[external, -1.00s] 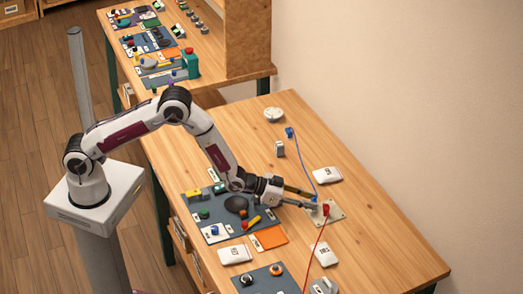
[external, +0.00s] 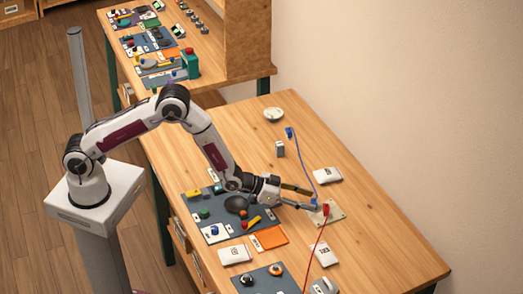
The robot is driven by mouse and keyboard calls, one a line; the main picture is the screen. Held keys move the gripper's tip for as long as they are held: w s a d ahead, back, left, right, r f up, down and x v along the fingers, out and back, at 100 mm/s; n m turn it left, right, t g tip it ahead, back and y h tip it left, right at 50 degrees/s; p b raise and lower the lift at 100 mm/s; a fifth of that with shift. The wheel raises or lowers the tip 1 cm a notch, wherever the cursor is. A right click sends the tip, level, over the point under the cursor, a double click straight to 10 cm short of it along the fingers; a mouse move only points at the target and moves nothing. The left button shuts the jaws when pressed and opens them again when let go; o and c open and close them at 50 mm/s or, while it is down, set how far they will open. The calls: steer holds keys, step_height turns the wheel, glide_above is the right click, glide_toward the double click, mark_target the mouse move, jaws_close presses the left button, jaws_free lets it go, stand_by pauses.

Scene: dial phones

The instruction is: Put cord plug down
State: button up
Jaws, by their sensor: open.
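My gripper (external: 313,200) is open over the left edge of a pale metal plate (external: 336,215) on the right part of the workbench. A blue cord plug (external: 315,202) is at the fingertips, between or just beside them; contact is too small to tell. Its blue cord (external: 304,165) runs up to a blue end piece (external: 290,132). A red plug (external: 326,209) stands upright on the plate just right of my gripper, with a red cord (external: 316,249) running down toward the front edge.
White labelled pouches (external: 327,175) lie near the plate. A small grey block (external: 280,149) and a round white dish (external: 273,114) stand farther back. A dark panel with coloured knobs (external: 206,225) lies left, under my forearm. The bench's right end is clear.

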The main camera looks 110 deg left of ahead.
steer(key=v, duration=1.1)
steer(key=shift+w, duration=0.1)
stand_by(0.6)
steer(key=s+d+r+m+g+h, duration=0.1)
steer(key=s+d+r+h, duration=0.1)
steer(key=s+d+r, duration=0.5)
steer(key=s+d+r+m+g+h, duration=0.15)
steer(key=s+d+r, duration=0.25)
steer(key=d+r, duration=0.4)
steer(key=s+d+r+m+g, duration=0.1)
steer(key=s+d+r+g, duration=0.1)
steer(key=s, duration=1.2)
steer(key=s+d+r+m+g+h, duration=0.1)
steer(key=s+d+r, duration=0.3)
steer(key=s, duration=1)
steer(key=shift+d+g, duration=0.65)
steer(key=shift+d, duration=0.5)
steer(key=shift+o, duration=0.6)
steer(key=shift+w+h, duration=0.1)
steer(key=shift+h, duration=0.15)
